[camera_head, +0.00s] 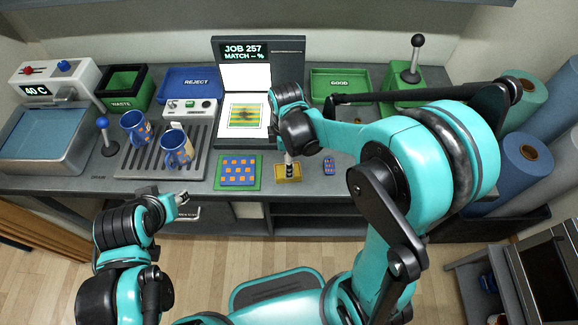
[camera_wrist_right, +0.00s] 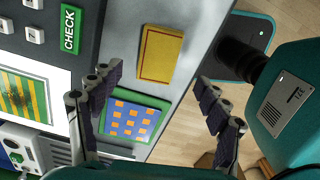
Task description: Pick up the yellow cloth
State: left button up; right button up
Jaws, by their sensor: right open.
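The yellow cloth (camera_head: 297,178) lies flat near the front edge of the grey counter, right of the blue-and-orange patterned square on its green mat. In the right wrist view the cloth (camera_wrist_right: 161,53) is a yellow rectangle beyond the fingertips, between the two finger lines. My right gripper (camera_head: 289,168) hangs over the cloth and hides its middle in the head view. In the wrist view the right gripper (camera_wrist_right: 155,82) is open, with nothing between its fingers. My left gripper (camera_head: 182,198) is in front of the counter, away from the cloth; its opening is unclear.
The patterned square (camera_head: 239,171) lies left of the cloth, and a small blue-and-orange piece (camera_head: 329,166) lies to its right. Two blue mugs (camera_head: 177,149) stand on the slatted rack (camera_head: 136,165). The job screen (camera_head: 245,78) stands behind. Blue rolls (camera_head: 524,165) stand at the right.

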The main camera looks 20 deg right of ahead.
notch_tip(320, 180, down, 6)
jog(key=shift+w+a+f+b, duration=0.15)
jog(key=shift+f+b, duration=0.1)
jog(key=shift+b, duration=1)
jog(key=shift+r, duration=0.1)
jog(key=shift+c, duration=1.3)
jog(key=c, duration=0.9)
